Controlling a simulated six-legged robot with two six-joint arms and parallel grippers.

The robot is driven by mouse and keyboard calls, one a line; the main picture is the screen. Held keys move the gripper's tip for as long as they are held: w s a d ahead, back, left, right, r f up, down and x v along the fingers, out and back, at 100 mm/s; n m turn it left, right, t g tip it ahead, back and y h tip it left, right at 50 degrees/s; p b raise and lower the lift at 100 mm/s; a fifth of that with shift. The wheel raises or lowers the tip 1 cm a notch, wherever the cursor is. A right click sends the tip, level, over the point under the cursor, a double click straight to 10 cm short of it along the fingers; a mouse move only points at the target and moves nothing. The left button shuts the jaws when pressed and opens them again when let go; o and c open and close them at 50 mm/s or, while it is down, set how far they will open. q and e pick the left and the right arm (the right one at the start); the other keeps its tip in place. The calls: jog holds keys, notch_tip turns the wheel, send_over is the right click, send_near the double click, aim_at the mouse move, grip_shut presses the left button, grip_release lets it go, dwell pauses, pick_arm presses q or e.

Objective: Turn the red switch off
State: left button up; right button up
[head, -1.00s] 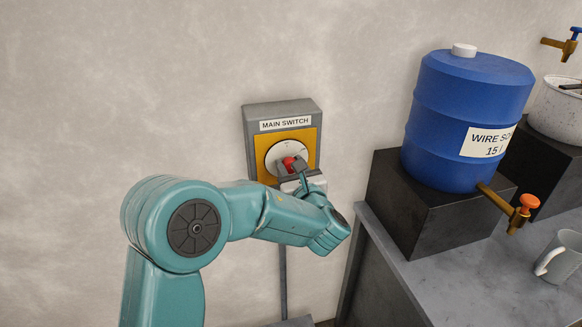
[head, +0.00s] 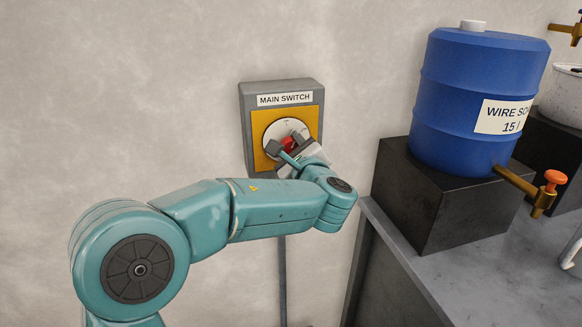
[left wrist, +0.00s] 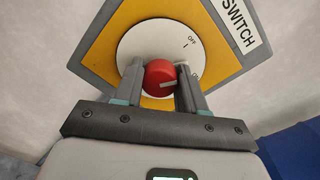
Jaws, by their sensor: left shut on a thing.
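The red switch is a round red knob (head: 289,142) on a white dial (head: 273,128). The dial sits on the yellow plate of a grey box labelled MAIN SWITCH (head: 318,100) on the wall. My left gripper (head: 286,144) is shut on the red knob. In the left wrist view the red knob (left wrist: 159,73) sits between the two fingers of my left gripper (left wrist: 161,78). The knob's white mark points right, towards a label partly hidden by the right finger; it appears to read ON. The OFF mark shows above it on the dial. My right gripper is not in view.
A blue barrel (head: 468,90) stands on a black block (head: 430,205) on the grey table (head: 480,272) at the right. Its orange-handled tap (head: 552,182) points outward. A white pot (head: 563,95) stands behind. The wall left of the switch is bare.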

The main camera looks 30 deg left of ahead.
pick_arm(q)
jog(key=n+b, duration=0.3)
jog(key=b, duration=0.2)
jog(key=shift+f+n, duration=0.2)
jog(key=shift+n, duration=0.2)
jog(key=shift+r+n+b, duration=0.2)
jog(key=shift+n+b, duration=0.6)
jog(key=shift+b, duration=0.05)
jog(key=o, duration=1)
jog(key=shift+o, duration=0.2)
jog(key=v, duration=1.6)
jog(key=shift+s+b, duration=0.2)
jog(key=shift+b, duration=0.2)
jog(key=shift+r, duration=0.15)
